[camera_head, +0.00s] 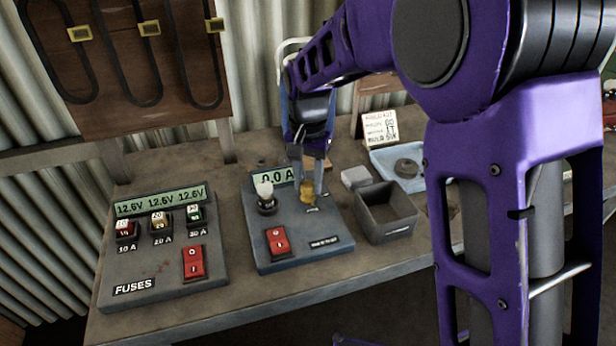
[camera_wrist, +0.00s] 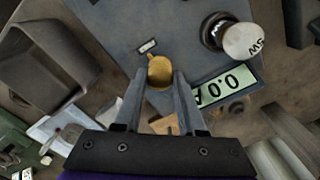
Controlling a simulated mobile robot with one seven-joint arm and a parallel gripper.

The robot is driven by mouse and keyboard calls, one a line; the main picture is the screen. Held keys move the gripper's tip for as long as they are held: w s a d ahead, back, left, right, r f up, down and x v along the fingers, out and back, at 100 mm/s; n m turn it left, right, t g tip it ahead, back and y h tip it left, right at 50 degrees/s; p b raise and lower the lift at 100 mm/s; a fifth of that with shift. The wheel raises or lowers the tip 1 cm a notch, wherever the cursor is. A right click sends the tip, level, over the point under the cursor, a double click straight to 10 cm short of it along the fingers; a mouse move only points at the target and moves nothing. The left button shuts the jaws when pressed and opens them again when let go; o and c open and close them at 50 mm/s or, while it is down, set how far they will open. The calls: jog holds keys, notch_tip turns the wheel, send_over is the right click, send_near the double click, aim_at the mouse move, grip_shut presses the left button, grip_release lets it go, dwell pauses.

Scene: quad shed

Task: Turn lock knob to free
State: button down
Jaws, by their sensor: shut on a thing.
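The brass-yellow lock knob (camera_head: 306,196) sits on the sloped face of the middle grey panel box (camera_head: 285,255), right of a white bulb. In the wrist view the knob (camera_wrist: 160,71) lies between the two fingers, its small pointer end towards a dark label plate (camera_wrist: 147,46). That label is too small to read. My gripper (camera_head: 308,182) reaches down from above and is shut on the knob; the fingers also show in the wrist view (camera_wrist: 160,78). The fingers partly hide the knob in the head view.
The bulb (camera_head: 265,192), a red rocker switch (camera_head: 278,242) and a 0.0 A display (camera_head: 272,178) share the panel. A fuses panel (camera_head: 150,270) stands left. An open grey bin (camera_head: 386,212) stands close right. A note card (camera_head: 380,127) stands behind.

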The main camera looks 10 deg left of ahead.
aim_at(309, 184)
jog(key=shift+m, duration=0.6)
jog(key=c, duration=0.5)
grip_release()
jog(key=shift+r, duration=0.1)
notch_tip(309, 184, up, 17)
jog(key=p, duration=0.2)
jog(key=shift+r, duration=0.15)
